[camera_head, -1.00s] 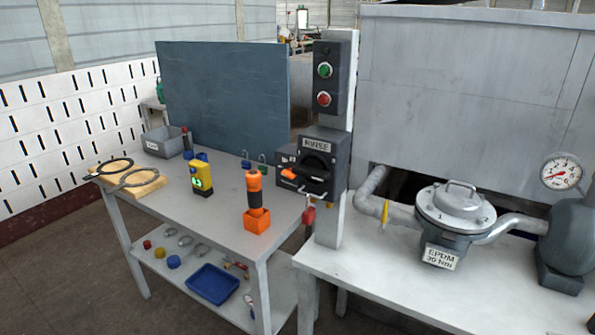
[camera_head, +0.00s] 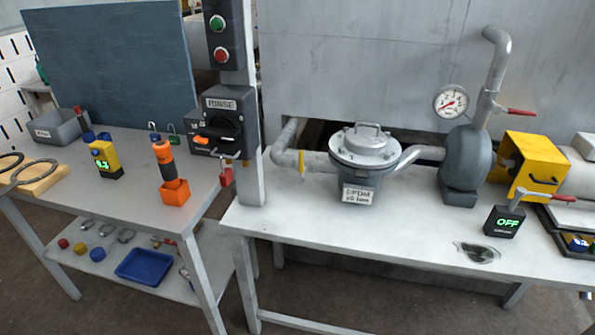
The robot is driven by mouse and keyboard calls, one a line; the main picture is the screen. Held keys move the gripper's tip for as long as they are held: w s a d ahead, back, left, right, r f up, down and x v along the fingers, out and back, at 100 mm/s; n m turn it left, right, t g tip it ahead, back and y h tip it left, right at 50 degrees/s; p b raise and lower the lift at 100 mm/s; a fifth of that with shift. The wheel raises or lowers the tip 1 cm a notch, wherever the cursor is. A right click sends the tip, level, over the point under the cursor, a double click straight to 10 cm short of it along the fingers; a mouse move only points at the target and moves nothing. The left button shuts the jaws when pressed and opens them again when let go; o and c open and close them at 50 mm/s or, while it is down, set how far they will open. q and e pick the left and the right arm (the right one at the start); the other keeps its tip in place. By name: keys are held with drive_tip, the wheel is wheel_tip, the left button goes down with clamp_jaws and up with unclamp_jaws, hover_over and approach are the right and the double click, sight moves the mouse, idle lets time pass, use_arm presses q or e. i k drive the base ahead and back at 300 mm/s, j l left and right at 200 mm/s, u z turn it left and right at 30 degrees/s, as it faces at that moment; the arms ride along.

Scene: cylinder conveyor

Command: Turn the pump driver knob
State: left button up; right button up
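A dark switch box labelled RINSE (camera_head: 228,115) is fixed to the light post, with a black rotary knob (camera_head: 222,127) on its front. An orange part and a red padlock (camera_head: 226,175) are at its lower side. On the right bench, a small black box (camera_head: 503,221) shows green OFF. The grey pump body (camera_head: 465,165) stands behind it, beside a yellow guard (camera_head: 533,165). No label in view names the pump driver knob, so I cannot tell which part it is. Neither of my grippers is in view.
A grey lidded valve (camera_head: 365,150) with pipes, a gauge (camera_head: 451,102) and a red-handled lever (camera_head: 515,110) stand over the right bench (camera_head: 330,220). The left table (camera_head: 130,185) holds a yellow meter (camera_head: 104,159) and an orange tool (camera_head: 168,170). The right bench's front is mostly clear.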

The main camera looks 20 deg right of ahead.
sight(198, 139)
drive_tip(key=z, duration=0.45)
drive_tip(key=j+z, duration=0.25)
drive_tip(key=z, duration=0.15)
drive_tip(key=j+z, duration=0.3)
drive_tip(key=z, duration=0.15)
drive_tip(key=j+z, duration=0.25)
drive_tip(key=z, duration=0.15)
drive_tip(key=j+z, duration=0.3)
drive_tip(key=z, duration=0.15)
drive_tip(key=k+j+z, duration=0.1)
drive_tip(key=z, duration=0.3)
drive_tip(key=j, duration=0.1)
